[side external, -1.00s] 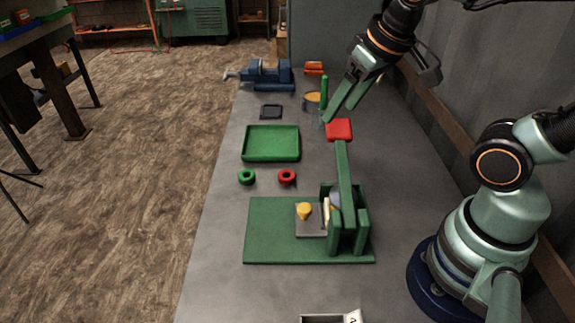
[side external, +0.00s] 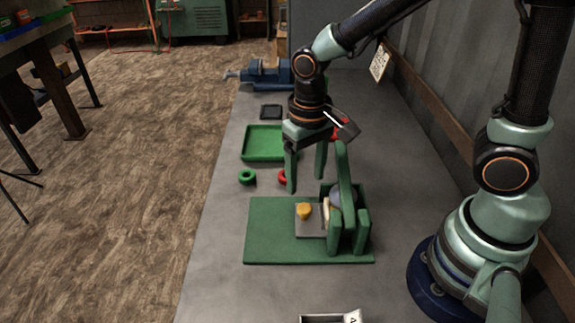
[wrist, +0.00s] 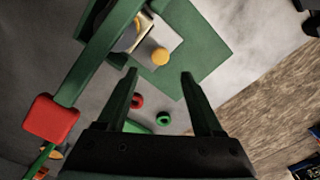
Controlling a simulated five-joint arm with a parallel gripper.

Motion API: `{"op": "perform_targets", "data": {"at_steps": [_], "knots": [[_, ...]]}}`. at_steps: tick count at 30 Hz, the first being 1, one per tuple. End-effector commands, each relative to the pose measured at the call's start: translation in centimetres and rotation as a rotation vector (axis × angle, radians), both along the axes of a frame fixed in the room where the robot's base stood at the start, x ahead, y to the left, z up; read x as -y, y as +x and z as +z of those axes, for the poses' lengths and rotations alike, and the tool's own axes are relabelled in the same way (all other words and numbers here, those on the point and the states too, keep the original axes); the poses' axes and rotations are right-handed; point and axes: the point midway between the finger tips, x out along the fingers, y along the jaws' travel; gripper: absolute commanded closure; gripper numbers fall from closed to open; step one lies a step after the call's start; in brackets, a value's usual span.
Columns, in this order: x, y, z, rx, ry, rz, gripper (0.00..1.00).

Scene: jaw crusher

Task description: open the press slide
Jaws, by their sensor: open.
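The press stands on a green base plate (side external: 275,240), with green uprights (side external: 362,232) and a long green lever (side external: 344,180). The lever's red handle (wrist: 50,118) is mostly hidden by my wrist in the side view. A grey slide plate (side external: 310,228) lies on the base and carries a yellow knob (side external: 304,211). The knob also shows in the wrist view (wrist: 160,56). In the wrist view the knob lies just beyond the gap between my fingertips (wrist: 160,75). They look apart from the knob.
A green ring (side external: 247,177) and a red ring (side external: 282,177) lie behind the press. Behind them are a green tray (side external: 250,156), a small dark tray (side external: 271,112) and a blue vise (side external: 262,75). An open labelled box (side external: 325,319) sits at the front. The bench left of the press is clear.

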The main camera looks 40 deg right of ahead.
Motion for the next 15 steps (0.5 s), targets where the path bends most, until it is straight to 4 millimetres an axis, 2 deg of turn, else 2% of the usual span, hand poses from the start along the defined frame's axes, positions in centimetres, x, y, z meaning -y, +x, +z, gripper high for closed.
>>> {"op": "perform_targets", "data": {"at_steps": [1,6,15], "knots": [[0.1,-0.1,-1.1,-0.006,-0.002,0.000,0.32],[0.1,-0.1,-4.1,-0.005,-0.001,0.000,0.32],[0.0,0.0,-7.1,-0.001,-0.001,0.000,0.32]]}}
